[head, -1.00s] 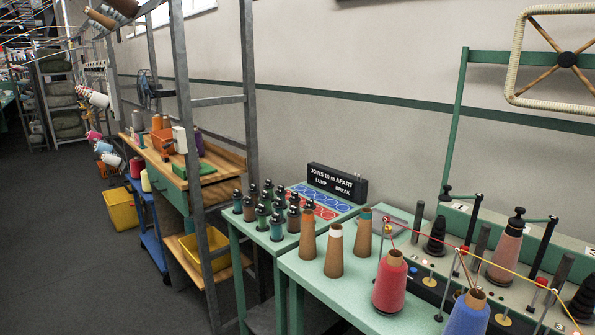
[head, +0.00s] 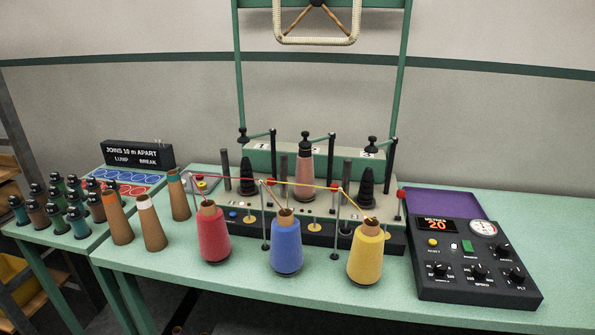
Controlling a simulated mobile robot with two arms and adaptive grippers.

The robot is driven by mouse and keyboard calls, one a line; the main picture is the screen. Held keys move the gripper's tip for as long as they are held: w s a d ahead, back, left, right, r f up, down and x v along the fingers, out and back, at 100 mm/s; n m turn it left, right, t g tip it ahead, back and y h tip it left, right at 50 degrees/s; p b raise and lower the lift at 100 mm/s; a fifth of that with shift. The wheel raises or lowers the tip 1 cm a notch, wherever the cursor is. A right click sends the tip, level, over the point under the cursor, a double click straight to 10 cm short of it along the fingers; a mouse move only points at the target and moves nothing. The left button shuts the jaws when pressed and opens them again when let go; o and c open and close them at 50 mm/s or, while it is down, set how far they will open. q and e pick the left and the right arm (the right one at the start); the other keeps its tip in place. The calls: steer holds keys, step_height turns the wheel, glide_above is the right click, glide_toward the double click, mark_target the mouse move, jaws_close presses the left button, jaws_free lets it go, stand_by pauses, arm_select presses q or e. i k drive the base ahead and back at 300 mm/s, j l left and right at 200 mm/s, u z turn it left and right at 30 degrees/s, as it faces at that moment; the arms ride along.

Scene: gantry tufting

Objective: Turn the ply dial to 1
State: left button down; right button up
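The dark control box (head: 472,262) sits at the right of the green table in the head view. Its red display appears to read 20. The ply dial (head: 516,275) is the black knob at the box's lower right, with small lettering under it that looks like PLY. Its pointer setting is too small to read. Other black knobs (head: 479,271) sit to its left, and one sits above it. Neither of my grippers is in view, and nothing touches the box.
Red (head: 213,235), blue (head: 286,247) and yellow (head: 365,255) yarn cones stand along the table's front, left of the box. Yarn runs above them past thin posts. A purple sheet (head: 445,203) lies behind the box.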

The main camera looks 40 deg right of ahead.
mark_target(517, 274)
steer(key=z, duration=1.6)
